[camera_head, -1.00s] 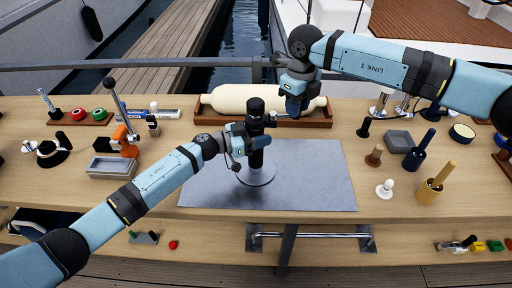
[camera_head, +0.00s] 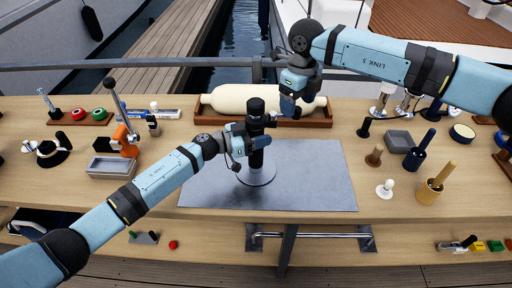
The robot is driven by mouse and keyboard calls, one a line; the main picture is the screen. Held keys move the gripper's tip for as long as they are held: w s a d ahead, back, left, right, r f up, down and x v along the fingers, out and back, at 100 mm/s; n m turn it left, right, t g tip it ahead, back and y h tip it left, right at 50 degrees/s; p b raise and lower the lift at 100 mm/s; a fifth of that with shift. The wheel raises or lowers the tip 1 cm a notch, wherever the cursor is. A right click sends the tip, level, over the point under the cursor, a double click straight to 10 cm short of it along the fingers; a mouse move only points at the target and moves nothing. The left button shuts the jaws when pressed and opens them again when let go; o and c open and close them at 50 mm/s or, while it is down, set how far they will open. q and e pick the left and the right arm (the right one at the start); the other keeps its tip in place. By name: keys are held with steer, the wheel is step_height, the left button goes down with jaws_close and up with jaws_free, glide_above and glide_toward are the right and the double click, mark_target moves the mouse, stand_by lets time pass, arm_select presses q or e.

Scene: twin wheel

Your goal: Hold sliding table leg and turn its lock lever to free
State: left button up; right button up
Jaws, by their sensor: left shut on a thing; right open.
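The sliding table leg (camera_head: 256,162) is a black upright column on a round silver base, standing on a grey mat (camera_head: 310,185) in the middle of the table. My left gripper (camera_head: 259,143) is shut around the middle of the leg. My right gripper (camera_head: 277,116) is open, just right of the leg's upper part and close to it. The lock lever is too small and partly covered by the grippers to make out clearly.
A cream cylinder in a wooden tray (camera_head: 318,121) lies behind the leg. An orange-based tool (camera_head: 126,141) and a grey box (camera_head: 110,168) are at the left. The front of the mat is clear.

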arm_select(q)
steer(key=shift+s+f, duration=0.1)
steer(key=shift+f, duration=0.15)
arm_select(e)
steer(key=shift+r, duration=0.9)
steer(key=shift+d, duration=0.15)
steer(key=d, duration=0.4)
steer(key=shift+s+d, duration=0.25)
steer(key=shift+d, duration=0.1)
step_height(320, 180, up, 12)
